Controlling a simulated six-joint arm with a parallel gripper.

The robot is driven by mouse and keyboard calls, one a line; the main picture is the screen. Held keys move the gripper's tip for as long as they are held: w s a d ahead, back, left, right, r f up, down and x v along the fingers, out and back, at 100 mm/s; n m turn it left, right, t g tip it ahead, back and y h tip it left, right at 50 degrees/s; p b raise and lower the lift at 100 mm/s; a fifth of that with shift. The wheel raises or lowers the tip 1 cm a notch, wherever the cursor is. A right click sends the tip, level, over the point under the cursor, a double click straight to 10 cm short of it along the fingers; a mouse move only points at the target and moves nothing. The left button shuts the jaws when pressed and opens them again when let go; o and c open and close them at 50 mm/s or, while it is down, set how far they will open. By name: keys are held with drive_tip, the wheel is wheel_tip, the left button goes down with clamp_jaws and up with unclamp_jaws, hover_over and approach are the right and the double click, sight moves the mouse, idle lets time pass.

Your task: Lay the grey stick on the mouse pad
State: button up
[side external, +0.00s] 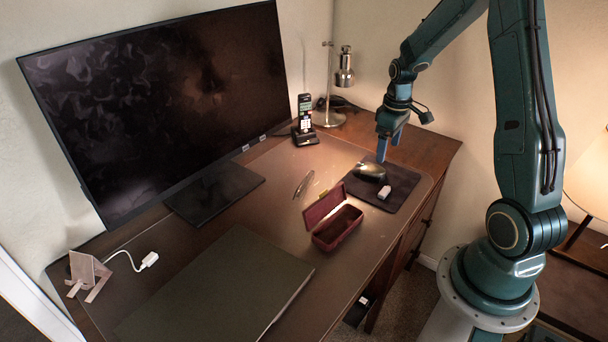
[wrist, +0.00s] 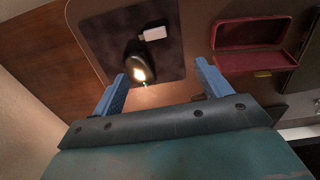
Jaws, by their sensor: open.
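A small light-grey stick (side external: 384,192) lies flat on the dark mouse pad (side external: 403,190), near the pad's front-left edge. In the wrist view the stick (wrist: 152,34) is well inside the edges of the pad (wrist: 105,30). A dark, shiny mouse (side external: 369,170) sits on the pad behind the stick. My gripper (side external: 389,150) is open and empty, above the back part of the pad and apart from the stick. In the wrist view its blue fingers (wrist: 161,72) are spread, with the mouse and stick beyond them.
An open red case (side external: 335,220) stands left of the pad, and a thin silver pen-like item (side external: 303,184) lies behind it. A monitor (side external: 160,100), phone (side external: 305,120) and lamp (side external: 344,75) stand at the back. A flat dark panel (side external: 215,290) covers the front left.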

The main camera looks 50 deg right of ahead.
drive_tip(key=s+a+r+t, duration=0.2)
drive_tip(key=a+r, duration=1.2)
drive_tip(key=s+a+r+t, duration=0.1)
drive_tip(key=s+a+r, duration=0.1)
drive_tip(key=s+a, duration=0.3)
drive_tip(key=s+a+r+t, duration=0.2)
drive_tip(key=s+a+r, duration=0.1)
drive_tip(key=s+a, duration=0.3)
drive_tip(key=shift+s+r, duration=0.35)
drive_tip(key=shift+s, duration=0.5)
